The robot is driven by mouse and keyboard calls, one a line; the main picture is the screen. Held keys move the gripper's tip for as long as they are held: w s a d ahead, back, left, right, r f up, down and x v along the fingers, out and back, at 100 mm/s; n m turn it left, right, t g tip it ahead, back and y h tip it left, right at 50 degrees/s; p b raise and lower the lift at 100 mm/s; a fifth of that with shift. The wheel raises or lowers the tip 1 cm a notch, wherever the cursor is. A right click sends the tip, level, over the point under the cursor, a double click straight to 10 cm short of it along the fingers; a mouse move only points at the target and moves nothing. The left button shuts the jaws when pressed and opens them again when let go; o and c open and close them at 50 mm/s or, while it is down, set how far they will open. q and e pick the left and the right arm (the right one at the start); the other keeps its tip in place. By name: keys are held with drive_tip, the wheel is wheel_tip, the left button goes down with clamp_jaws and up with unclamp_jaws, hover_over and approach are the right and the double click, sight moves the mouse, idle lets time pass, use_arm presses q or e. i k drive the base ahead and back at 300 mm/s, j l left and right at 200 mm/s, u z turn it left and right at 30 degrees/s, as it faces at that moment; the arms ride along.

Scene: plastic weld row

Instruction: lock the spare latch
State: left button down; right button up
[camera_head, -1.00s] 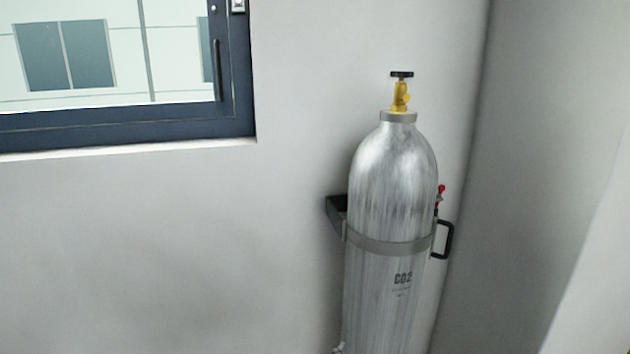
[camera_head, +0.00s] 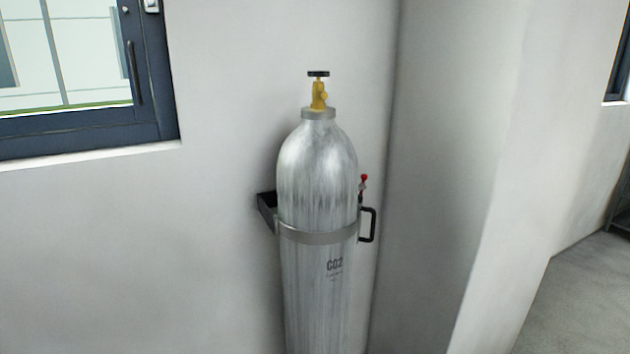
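A silver gas cylinder (camera_head: 318,185) marked CO2 stands upright against the wall, with a yellow valve (camera_head: 319,95) and a black knob on top. A grey metal band (camera_head: 318,236) of a wall bracket (camera_head: 266,208) wraps around it. At the band's right side are a black handle (camera_head: 372,225) and a small red-tipped lever (camera_head: 364,182). I cannot tell from here whether this is the spare latch or whether it is locked. Neither of my grippers is in view.
A dark-framed window (camera_head: 150,115) is in the wall at the upper left. A wall corner (camera_head: 392,150) and a wall section jutting out stand close to the right of the cylinder. Open grey floor (camera_head: 580,300) shows at the lower right.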

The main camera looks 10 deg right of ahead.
sight(362, 187)
drive_tip(key=l, duration=0.85)
drive_tip(key=k+l+z, duration=0.1)
drive_tip(key=l, duration=0.7)
drive_tip(key=i+l+z, duration=0.1)
drive_tip(key=l, duration=0.3)
drive_tip(key=i+l+z, duration=0.1)
drive_tip(key=l, duration=0.25)
drive_tip(key=i+l, duration=0.25)
drive_tip(key=l, duration=0.15)
drive_tip(key=i+l+z, duration=0.15)
drive_tip(key=l, duration=0.2)
drive_tip(key=i+l+z, duration=0.1)
drive_tip(key=l, duration=0.25)
drive_tip(key=i, duration=0.1)
